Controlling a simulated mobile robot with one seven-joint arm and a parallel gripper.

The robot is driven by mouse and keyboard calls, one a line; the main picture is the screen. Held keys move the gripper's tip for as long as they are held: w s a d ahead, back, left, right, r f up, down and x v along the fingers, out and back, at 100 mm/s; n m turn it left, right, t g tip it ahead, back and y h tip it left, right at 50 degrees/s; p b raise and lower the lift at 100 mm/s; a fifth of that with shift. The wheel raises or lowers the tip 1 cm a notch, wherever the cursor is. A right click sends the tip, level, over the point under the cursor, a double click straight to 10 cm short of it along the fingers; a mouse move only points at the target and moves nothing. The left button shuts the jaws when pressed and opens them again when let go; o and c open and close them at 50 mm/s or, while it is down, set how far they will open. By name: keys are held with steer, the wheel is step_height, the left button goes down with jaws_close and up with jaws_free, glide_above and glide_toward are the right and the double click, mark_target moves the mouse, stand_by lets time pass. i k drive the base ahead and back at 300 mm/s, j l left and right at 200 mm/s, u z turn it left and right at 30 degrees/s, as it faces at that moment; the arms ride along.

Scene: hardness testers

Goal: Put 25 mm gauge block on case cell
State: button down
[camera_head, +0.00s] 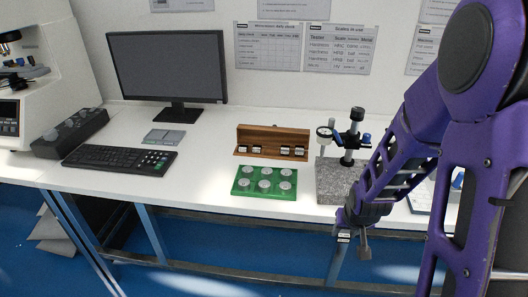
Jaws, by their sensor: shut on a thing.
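The wooden case (273,133) stands open on the white table, its lid upright at the back. My gripper (352,238) is in front of the table's front edge, right of the case and lower in the picture. It is shut on a small pale and dark block (343,237), which seems to be the 25 mm gauge block; its marking is too small to read.
A green tray (239,191) with several round discs lies in front of the case. A granite stand (334,181) with a dial gauge (324,132) is right of it, close to my arm. A keyboard (120,159) and monitor (168,66) are at left.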

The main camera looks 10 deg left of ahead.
mark_target(272, 153)
steer(key=i+j, duration=0.1)
steer(key=j, duration=0.3)
steer(key=i+j, duration=0.1)
steer(key=j, duration=0.7)
steer(key=i, duration=0.5)
